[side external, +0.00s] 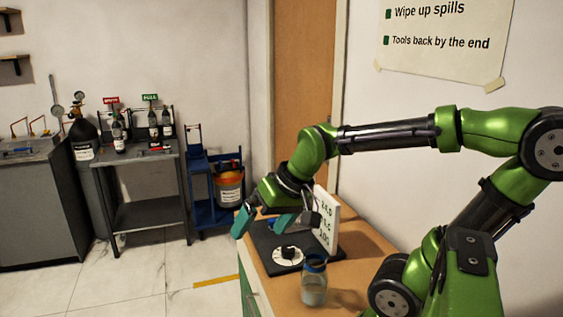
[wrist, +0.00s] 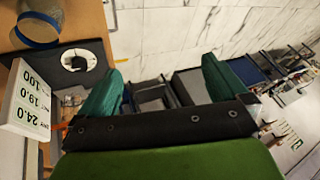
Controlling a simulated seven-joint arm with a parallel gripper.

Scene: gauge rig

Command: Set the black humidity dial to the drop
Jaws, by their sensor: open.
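The black humidity dial (side external: 289,251) sits on a white round face (side external: 277,257) on a dark base plate (side external: 262,242). It also shows in the wrist view (wrist: 78,63), left of my fingers. The drop mark is too small to make out. My gripper (side external: 263,224) is open with teal fingers, above the plate and behind the dial, apart from it. In the wrist view my gripper (wrist: 168,78) has nothing between its fingers. A white panel with numbers (side external: 327,220) stands upright at the plate's edge. A blue part (side external: 272,224) shows partly hidden near my fingers.
A glass jar with a blue rim (side external: 314,285) stands on the wooden bench (side external: 352,262) close in front of the dial. A grey table with bottles (side external: 140,156) and a blue cart (side external: 215,190) stand well away across the floor. The space left of the bench is clear.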

